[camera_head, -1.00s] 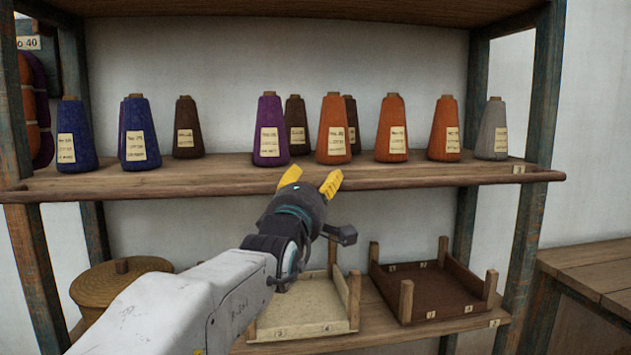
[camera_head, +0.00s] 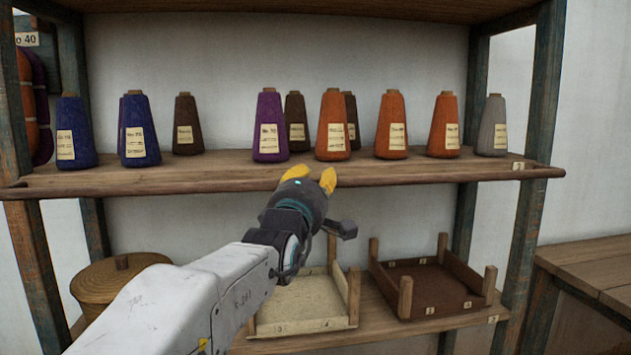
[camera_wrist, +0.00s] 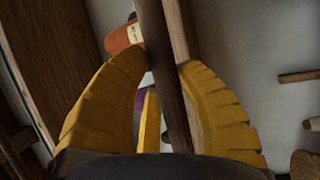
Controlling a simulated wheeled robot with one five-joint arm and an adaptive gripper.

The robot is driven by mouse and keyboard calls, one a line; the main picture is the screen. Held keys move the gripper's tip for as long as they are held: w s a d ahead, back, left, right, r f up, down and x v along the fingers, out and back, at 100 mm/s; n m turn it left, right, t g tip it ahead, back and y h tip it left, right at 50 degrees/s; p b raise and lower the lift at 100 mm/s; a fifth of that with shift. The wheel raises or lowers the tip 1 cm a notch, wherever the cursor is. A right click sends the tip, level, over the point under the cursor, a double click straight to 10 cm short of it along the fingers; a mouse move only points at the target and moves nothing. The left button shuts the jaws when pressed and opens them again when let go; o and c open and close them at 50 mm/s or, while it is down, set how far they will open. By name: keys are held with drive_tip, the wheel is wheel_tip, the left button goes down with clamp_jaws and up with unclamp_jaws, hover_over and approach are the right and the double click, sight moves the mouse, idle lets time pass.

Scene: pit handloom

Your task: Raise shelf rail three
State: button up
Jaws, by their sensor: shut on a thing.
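The shelf rail (camera_head: 430,180) is a long rounded wooden bar along the front edge of the upper shelf. It runs level between the two posts. The far sides of the fingers are hidden in the head view.
Several labelled yarn cones, among them a purple cone (camera_head: 268,128) and an orange cone (camera_head: 333,128), stand on the upper shelf (camera_head: 220,171) just behind the rail. Below are a pale tray (camera_head: 305,300), a brown tray (camera_head: 435,285) and a lidded basket (camera_head: 115,280). A wooden table (camera_head: 590,265) stands at right.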

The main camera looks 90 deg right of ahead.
clamp_jaws()
